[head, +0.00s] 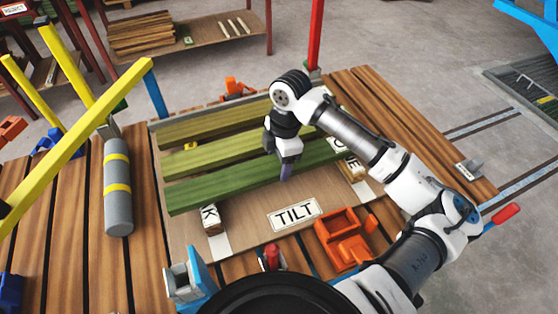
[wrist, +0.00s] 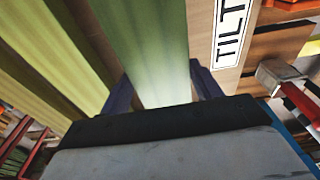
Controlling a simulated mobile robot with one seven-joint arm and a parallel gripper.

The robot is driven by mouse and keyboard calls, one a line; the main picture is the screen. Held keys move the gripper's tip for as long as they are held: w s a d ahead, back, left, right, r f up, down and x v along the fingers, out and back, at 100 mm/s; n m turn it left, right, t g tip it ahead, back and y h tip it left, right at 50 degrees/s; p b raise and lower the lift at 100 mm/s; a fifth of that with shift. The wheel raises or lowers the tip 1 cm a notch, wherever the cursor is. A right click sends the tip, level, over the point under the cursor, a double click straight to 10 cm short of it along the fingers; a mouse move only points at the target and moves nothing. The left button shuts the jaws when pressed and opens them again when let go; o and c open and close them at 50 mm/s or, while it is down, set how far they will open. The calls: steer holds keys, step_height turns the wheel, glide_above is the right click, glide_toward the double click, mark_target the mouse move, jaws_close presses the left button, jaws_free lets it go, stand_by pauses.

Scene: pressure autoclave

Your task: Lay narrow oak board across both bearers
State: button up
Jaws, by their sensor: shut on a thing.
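A green board (head: 225,182), nearest of three parallel boards, runs left to right above the brown panel. My gripper (head: 286,172) is shut on this board near its middle, from above. In the wrist view the fingers (wrist: 162,90) stand on both sides of the green board (wrist: 145,45). A light bearer end with a K label (head: 210,218) shows below the board's left part. Another labelled bearer end (head: 350,168) shows near its right end. The boards hide most of both bearers. I cannot tell whether the held board touches them.
Two yellow-green boards (head: 215,125) (head: 225,147) lie behind the held one. A TILT label (head: 295,213) and an orange tray (head: 340,240) are in front. Yellow bars rise at the left; a red post (head: 315,40) stands behind.

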steer(key=shift+f, duration=0.35)
steer(key=shift+f, duration=0.2)
steer(key=o, duration=1.5)
steer(key=shift+r, duration=0.1)
steer(key=r, duration=0.4)
steer(key=d+r, duration=0.1)
steer(key=r, duration=0.3)
steer(key=r+b, duration=0.1)
steer(key=r, duration=0.3)
steer(key=shift+w+d, duration=0.15)
steer(key=shift+w, duration=0.1)
